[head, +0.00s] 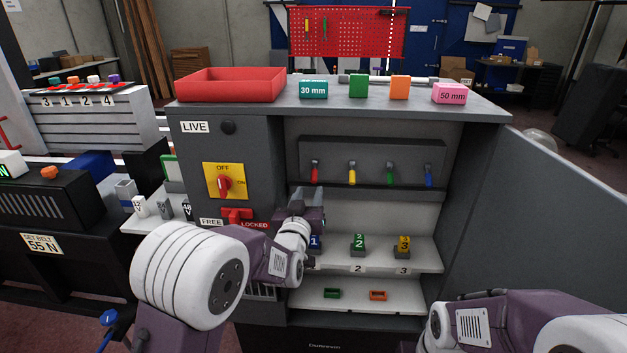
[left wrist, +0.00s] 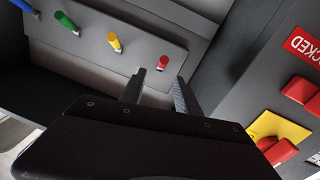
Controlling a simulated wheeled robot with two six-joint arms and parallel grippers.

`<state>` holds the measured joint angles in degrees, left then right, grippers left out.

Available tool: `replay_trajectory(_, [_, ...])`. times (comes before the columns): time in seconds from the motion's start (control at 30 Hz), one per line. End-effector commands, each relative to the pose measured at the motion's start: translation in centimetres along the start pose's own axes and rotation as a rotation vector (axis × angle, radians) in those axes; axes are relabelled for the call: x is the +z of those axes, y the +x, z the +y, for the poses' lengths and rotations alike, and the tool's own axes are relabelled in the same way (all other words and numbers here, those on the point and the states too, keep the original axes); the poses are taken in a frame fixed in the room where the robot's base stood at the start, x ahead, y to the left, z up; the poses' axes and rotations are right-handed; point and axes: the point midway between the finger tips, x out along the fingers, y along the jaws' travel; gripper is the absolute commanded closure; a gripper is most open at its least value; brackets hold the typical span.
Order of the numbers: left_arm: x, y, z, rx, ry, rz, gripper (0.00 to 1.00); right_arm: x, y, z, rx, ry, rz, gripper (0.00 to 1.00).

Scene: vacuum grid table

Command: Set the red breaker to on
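The red breaker (head: 315,173) is the leftmost in a row of coloured levers on a dark panel inside the open cabinet. Its red handle hangs downward, like the other levers. In the left wrist view, the red handle (left wrist: 163,63) shows just beyond the fingertips, roughly in line with the gap between them. My left gripper (head: 308,196) is just below the red breaker in the head view. In the left wrist view, the left gripper (left wrist: 157,85) has its fingers apart with nothing between them. My right arm shows at the lower right, but its gripper is out of view.
Yellow (head: 352,174), green (head: 390,175) and blue (head: 428,177) levers hang to the right. A yellow rotary switch plate (head: 225,182) and red lock handle (head: 237,214) are to the left. Shelves with numbered blocks lie below. The open door (head: 535,220) bounds the right.

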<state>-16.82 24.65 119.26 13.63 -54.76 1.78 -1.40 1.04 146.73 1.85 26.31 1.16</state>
Motion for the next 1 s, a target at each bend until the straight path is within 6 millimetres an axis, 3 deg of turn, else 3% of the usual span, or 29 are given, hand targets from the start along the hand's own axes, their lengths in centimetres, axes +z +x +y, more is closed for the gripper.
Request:
replay_trajectory(0.4, [-0.7, 6.9, 0.0, -0.002, 0.001, -0.004, 0.61, -0.7, -6.7, -0.1, 0.000, 0.000, 0.001, 0.66])
replay_trajectory(0.6, [-0.2, 8.8, -0.1, -0.001, 0.001, -0.001, 0.61, -0.8, -6.9, -0.1, 0.000, 0.000, 0.000, 0.66])
replay_trajectory(0.87, [0.0, 8.9, -0.1, -0.001, 0.000, -0.001, 0.61, -0.7, -6.8, -0.1, 0.000, 0.000, 0.000, 0.66])
replay_trajectory(1.0, [0.0, 8.9, -0.1, -0.001, 0.000, -0.001, 1.00, -0.7, -6.8, -0.1, 0.000, 0.000, 0.000, 0.66])
